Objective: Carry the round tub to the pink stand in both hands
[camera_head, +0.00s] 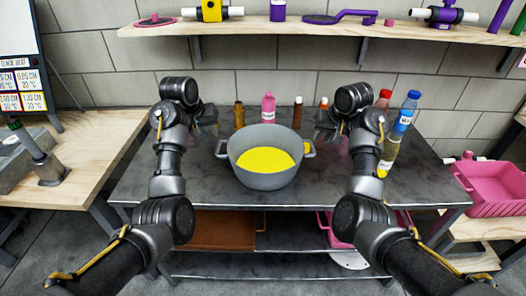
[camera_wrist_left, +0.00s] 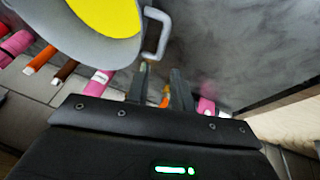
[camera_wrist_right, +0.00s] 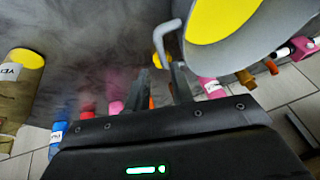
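The round grey tub (camera_head: 265,178) with yellow contents stands upright on the dark table. It has a loop handle on each side. My left gripper (camera_head: 214,122) is open just left of the tub; the left wrist view shows its empty fingers (camera_wrist_left: 162,85) pointing toward one handle (camera_wrist_left: 157,35), apart from it. My right gripper (camera_head: 322,124) is open just right of the tub; the right wrist view shows its empty fingers (camera_wrist_right: 160,88) near the other handle (camera_wrist_right: 165,42). I cannot make out a pink stand with certainty.
Bottles, including a pink one (camera_head: 268,106) and a blue one (camera_head: 405,112), stand along the back and right of the dark table (camera_head: 300,212). A pink crate (camera_head: 495,205) is on a wooden bench at right. A wooden shelf (camera_head: 300,28) hangs above. The table front is clear.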

